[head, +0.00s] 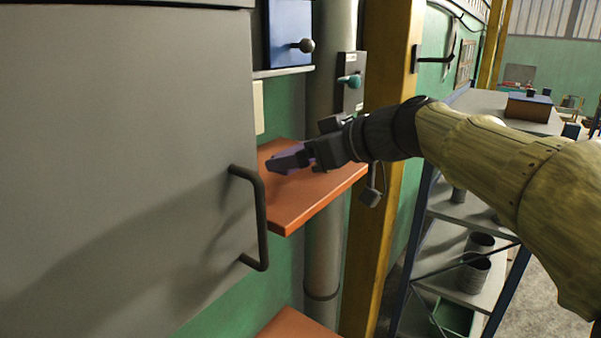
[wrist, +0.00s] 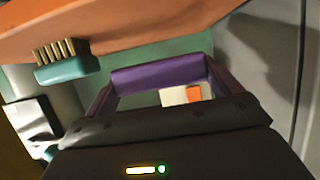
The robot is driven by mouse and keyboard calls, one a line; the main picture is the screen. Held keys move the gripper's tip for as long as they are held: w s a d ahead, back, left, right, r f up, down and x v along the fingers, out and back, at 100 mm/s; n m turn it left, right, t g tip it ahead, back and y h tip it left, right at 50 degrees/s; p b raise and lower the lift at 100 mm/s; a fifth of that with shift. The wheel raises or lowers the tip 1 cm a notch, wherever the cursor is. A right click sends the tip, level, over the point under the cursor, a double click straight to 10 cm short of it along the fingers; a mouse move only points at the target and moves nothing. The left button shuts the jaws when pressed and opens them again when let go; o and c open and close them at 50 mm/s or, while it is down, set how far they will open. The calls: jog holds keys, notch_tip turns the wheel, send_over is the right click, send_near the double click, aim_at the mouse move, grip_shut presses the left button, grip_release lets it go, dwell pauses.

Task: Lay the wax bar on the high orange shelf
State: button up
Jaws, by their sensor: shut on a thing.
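The wax bar is a purple block (head: 286,161), and it also spans the space between my fingers in the wrist view (wrist: 155,75). My gripper (head: 306,155) is shut on it. The high orange shelf (head: 300,203) juts from the green wall, and in the head view the bar appears over it. In the wrist view, which looks upside down, the shelf (wrist: 190,15) is along the top, with a gap between it and the bar. The head view does not show clearly how high the bar is above the shelf.
A teal brush (wrist: 66,64) is bristles-down at the shelf in the wrist view. A grey cabinet door (head: 110,150) with a dark handle (head: 262,220) is on the left. A grey pipe (head: 324,250) and yellow column (head: 375,230) stand close by. Another orange shelf (head: 300,326) is lower.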

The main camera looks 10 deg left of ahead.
aim_at(302, 189)
jog(key=shift+f+p, duration=0.5)
jog(key=shift+f, duration=1.6)
jog(key=o, duration=0.8)
jog(key=shift+r, duration=0.1)
